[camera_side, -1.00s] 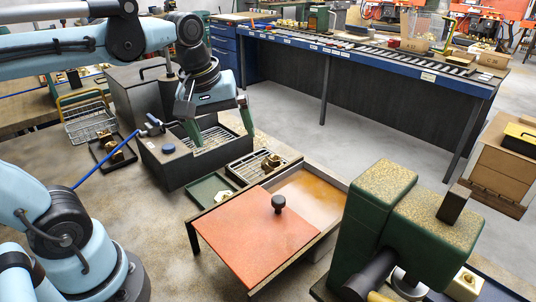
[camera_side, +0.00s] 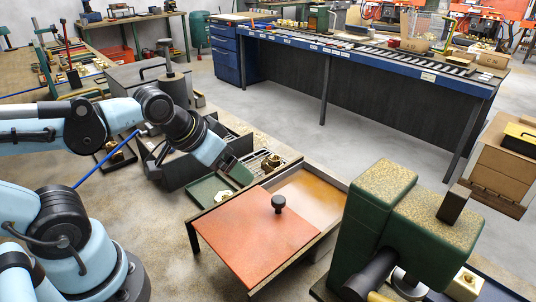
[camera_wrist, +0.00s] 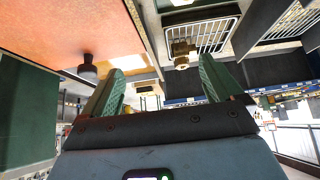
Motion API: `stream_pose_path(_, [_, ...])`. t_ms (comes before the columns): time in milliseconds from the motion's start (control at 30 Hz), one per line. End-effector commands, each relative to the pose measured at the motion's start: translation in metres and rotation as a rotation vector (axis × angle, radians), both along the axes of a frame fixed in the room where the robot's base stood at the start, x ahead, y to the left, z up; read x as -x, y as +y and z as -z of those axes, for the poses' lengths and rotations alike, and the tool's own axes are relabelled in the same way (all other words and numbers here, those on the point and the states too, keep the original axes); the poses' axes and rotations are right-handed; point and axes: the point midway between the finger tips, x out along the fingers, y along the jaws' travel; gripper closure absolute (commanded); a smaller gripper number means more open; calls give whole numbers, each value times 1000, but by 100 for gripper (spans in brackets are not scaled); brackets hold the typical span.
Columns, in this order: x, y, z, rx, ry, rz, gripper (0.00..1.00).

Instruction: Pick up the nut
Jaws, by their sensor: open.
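A small pale brass piece, likely the nut (camera_side: 223,195), lies in the shallow green tray (camera_side: 203,189) left of the orange lid. A pale piece at the top edge of the wrist view (camera_wrist: 181,2) may be the same one, cut off by the frame. My gripper (camera_side: 240,170) is above and just beyond the green tray, tilted down to the right. In the wrist view its two green fingers (camera_wrist: 163,84) stand wide apart with nothing between them.
A brass fitting (camera_side: 270,162) sits on a wire-racked tray beside the green tray. The orange lid (camera_side: 255,235) with its black knob (camera_side: 279,203) stands close by. The dark basin (camera_side: 176,174) is behind my arm. A green machine (camera_side: 385,220) fills the right front.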

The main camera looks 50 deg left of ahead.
Motion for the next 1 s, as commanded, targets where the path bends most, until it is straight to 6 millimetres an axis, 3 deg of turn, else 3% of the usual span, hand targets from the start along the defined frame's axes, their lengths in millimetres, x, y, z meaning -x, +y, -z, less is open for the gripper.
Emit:
stream_pose_path(33, [0, 0, 0, 1, 0, -1, 15])
stream_pose_path(200, [0, 0, 0, 1, 1, -1, 38])
stream_pose_path(567, [-1, 3, -1, 11, 32, -25, 38])
stream_pose_path(1000, [-12, 35, 3, 132, 477, -374, 38])
